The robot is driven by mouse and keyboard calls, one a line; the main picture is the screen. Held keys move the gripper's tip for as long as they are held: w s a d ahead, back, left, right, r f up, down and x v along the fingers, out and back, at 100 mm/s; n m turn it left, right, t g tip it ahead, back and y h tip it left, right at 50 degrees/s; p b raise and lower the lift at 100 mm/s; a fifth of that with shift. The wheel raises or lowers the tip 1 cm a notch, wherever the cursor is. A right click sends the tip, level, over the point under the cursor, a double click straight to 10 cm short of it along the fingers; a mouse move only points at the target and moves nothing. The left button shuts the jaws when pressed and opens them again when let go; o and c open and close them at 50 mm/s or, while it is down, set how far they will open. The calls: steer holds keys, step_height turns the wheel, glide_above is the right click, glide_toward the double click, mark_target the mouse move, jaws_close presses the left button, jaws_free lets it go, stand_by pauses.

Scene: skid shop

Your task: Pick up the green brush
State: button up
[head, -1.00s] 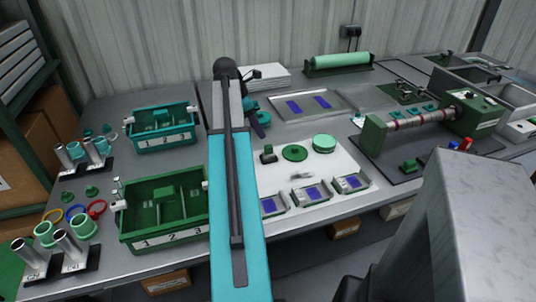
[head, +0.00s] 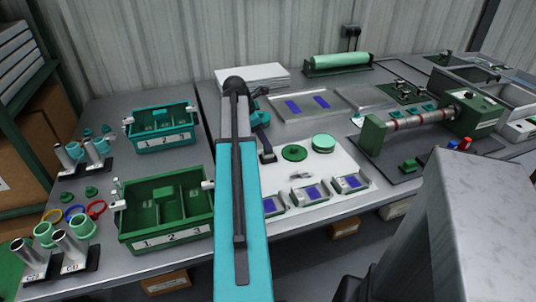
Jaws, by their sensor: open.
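A small dark item (head: 268,157) stands on the white mat just left of the green disc; it may be the green brush, but it is too small and too covered to be sure. My gripper (head: 264,143) is open, with its fingertips at the upper end of this item in the head view. I cannot tell whether they touch it. The gripper partly hides the item, and my arm covers the area to its left.
On the white mat (head: 335,163) are a dark green disc (head: 294,153), a pale green round thing (head: 323,144) and small grey trays with blue pads (head: 312,194). A metal tray (head: 304,106) lies behind. Green compartment box (head: 165,210) stands left of my arm.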

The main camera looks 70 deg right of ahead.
steer(key=shift+x, duration=2.55)
steer(key=shift+a, duration=0.1)
steer(key=c, duration=1.1)
steer(key=shift+r, duration=0.15)
steer(key=shift+c, duration=0.2)
steer(key=shift+r, duration=1.15)
steer(key=s+a+r, duration=0.2)
steer(key=s+a, duration=0.6)
steer(key=s, duration=0.5)
steer(key=shift+s+a+r, duration=0.2)
steer(key=shift+s+a, duration=0.05)
